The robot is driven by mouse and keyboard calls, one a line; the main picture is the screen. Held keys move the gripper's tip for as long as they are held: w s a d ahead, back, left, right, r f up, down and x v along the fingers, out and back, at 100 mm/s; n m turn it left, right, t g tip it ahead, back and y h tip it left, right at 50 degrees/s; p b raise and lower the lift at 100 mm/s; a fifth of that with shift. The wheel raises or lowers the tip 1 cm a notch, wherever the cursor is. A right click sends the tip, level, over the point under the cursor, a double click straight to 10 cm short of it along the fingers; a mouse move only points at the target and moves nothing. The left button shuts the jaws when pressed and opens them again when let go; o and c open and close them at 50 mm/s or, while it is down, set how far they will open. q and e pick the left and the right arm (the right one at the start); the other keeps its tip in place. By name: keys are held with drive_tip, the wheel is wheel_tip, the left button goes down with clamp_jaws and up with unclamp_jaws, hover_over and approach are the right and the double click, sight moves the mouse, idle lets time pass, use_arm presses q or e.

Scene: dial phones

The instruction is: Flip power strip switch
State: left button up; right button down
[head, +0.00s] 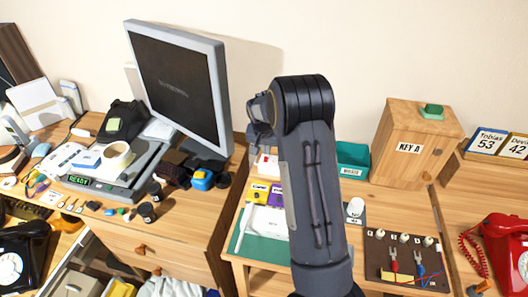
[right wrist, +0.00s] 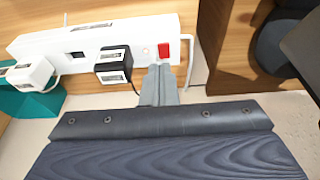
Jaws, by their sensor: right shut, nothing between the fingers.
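In the right wrist view a long white power strip (right wrist: 125,34) lies across the top against a wooden surface. Its red switch (right wrist: 160,48) is near its right end, beside a small pale reddish dot. A black plug and a white plug sit in it further left. My right gripper (right wrist: 160,70) is shut and empty, its tips at the strip's near edge just below the red switch. I cannot tell whether they touch. In the head view my right gripper (head: 260,112) is partly hidden by my own wrist, and I cannot make out the strip. My left gripper is not in view.
In the head view a grey monitor (head: 180,85) stands left of my arm on a cluttered wooden desk. A teal box (head: 352,158) and a wooden key box (head: 412,150) stand to the right. A red phone (head: 508,250) is at the far right.

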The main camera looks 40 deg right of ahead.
drive_tip(key=v, duration=0.9)
drive_tip(key=shift+s+a+b, duration=0.25)
drive_tip(key=shift+b, duration=0.15)
drive_tip(key=shift+r, duration=0.15)
